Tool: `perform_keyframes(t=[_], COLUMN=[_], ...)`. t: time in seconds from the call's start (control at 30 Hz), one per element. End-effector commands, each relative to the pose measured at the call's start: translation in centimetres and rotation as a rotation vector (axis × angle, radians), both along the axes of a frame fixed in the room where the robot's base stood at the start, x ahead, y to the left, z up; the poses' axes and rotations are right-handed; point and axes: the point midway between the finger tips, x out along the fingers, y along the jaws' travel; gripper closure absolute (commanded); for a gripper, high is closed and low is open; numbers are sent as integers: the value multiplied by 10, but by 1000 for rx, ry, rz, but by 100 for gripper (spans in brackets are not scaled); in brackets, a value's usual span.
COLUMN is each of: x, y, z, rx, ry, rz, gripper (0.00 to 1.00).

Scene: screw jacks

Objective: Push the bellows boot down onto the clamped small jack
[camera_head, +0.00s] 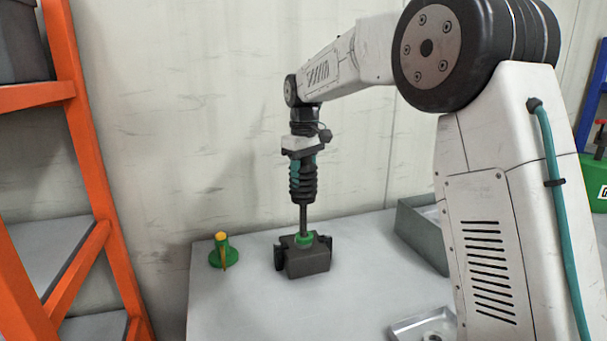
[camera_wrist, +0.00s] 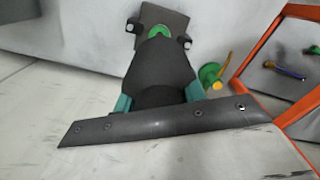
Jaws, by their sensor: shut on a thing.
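The black ribbed bellows boot (camera_head: 303,184) is held upright in my gripper (camera_head: 303,163), whose teal fingers close on its upper part. In the wrist view the boot (camera_wrist: 160,65) sits between the teal fingers (camera_wrist: 158,100). Below it a dark screw stem (camera_head: 303,219) rises from the small jack's green body (camera_head: 304,239). The jack is clamped in a dark vise (camera_head: 308,262) on the table. The boot's lower end is around or right at the stem's top, clear above the green body. The stem's top is hidden.
A grey bin (camera_head: 424,235) and a shallow tray (camera_head: 420,324) lie to the right. An orange shelf rack (camera_head: 85,160) stands at the left. The table's front middle is clear.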

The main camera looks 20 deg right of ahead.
Motion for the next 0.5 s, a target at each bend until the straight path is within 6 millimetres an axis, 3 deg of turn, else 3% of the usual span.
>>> perform_keyframes(t=[0.5], x=[0], y=[0], z=[-5], rx=[0], ry=[1], rz=[0], gripper=[84])
